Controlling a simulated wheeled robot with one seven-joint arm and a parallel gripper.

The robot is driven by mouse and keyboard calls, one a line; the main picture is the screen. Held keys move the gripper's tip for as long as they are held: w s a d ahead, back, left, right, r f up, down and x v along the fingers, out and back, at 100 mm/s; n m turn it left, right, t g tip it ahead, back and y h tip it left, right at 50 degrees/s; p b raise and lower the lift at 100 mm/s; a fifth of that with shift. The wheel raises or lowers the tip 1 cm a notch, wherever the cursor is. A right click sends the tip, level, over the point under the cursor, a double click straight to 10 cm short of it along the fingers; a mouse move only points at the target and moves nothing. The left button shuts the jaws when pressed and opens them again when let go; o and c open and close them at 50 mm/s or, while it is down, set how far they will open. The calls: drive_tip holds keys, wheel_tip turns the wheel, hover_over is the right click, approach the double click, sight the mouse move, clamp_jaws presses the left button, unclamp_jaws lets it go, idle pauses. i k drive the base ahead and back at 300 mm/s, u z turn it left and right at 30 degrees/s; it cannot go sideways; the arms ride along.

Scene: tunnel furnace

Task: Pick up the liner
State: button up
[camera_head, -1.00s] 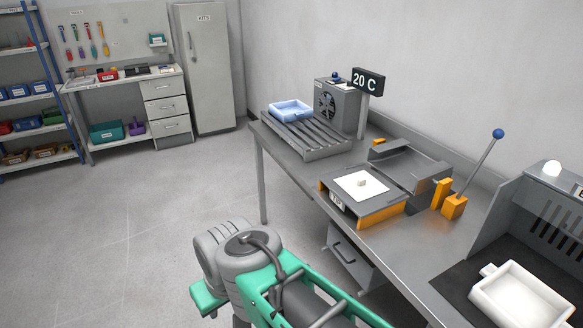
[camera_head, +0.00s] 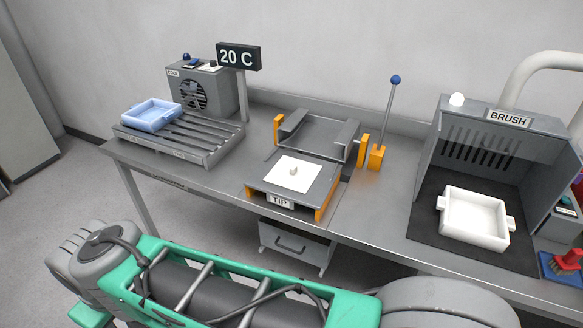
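No thing in view is labelled as a liner, so I cannot tell for sure which one it is. A thin white square plate with a small central knob (camera_head: 294,172) lies flat on the grey top of the station marked TIP (camera_head: 312,194). A white tray with side handles (camera_head: 474,219) sits on the dark mat under the BRUSH hood. A light blue tray (camera_head: 151,114) rests on the slatted rack at the left. My green and grey arm crosses the bottom of the view, below and in front of the bench. My gripper is not in view.
The grey bench (camera_head: 370,215) runs across the view. A fan unit (camera_head: 196,90) and a "20 C" display (camera_head: 238,57) stand at the back left. A blue-knobbed lever (camera_head: 387,122) rises right of the tipping station. A red brush (camera_head: 567,259) lies at the far right.

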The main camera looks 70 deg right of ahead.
sight(294, 174)
drive_tip(key=z, duration=0.95)
drive_tip(key=i, duration=1.1)
drive_tip(key=z, duration=0.95)
